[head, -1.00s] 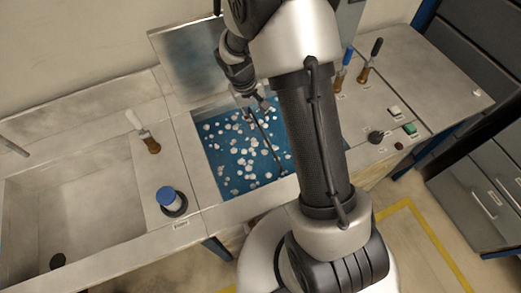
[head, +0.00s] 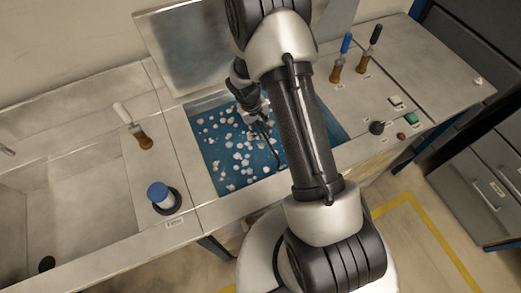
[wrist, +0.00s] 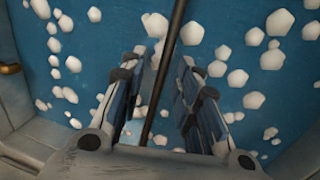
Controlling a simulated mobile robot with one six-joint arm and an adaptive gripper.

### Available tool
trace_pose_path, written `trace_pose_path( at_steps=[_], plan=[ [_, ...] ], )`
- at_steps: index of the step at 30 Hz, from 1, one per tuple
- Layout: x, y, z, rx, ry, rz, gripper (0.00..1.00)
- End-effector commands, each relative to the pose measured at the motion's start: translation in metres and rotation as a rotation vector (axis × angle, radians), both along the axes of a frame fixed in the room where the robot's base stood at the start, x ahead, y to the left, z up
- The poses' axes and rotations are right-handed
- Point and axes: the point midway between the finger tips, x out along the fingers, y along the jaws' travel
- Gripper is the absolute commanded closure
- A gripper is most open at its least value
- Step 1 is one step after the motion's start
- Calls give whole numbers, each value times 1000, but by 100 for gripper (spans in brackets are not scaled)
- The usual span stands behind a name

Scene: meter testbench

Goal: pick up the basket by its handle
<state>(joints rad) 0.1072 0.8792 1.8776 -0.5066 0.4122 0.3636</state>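A thin dark rod, which looks like the basket's handle (wrist: 168,50), runs lengthwise through the wrist view. It passes between the two fingers of my gripper (wrist: 160,75). The fingers stand apart, with a visible gap on both sides of the rod, so my gripper is open around or just above it; the exact depth is unclear. In the head view my gripper (head: 256,112) is low over the blue tank, at the rod's upper part. The basket's body cannot be made out under the blue surface and white balls.
The tank (head: 209,177) has many white balls on its blue surface and a raised metal lid (head: 190,50) behind. Two more tools (head: 336,70) and buttons (head: 401,136) are right. A sink (head: 85,215) lies far left.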

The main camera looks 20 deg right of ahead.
Motion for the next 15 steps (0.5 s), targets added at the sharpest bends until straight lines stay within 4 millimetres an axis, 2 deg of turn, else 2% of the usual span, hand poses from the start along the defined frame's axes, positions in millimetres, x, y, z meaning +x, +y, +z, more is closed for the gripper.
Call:
trace_pose_path(
  at_steps=[2,8,15],
  plan=[
    [0,-1,-9,1,-1,-1,70],
    [1,-2,-8,0,-2,-1,70],
    [0,-2,-8,0,-1,-1,85]
  ],
)
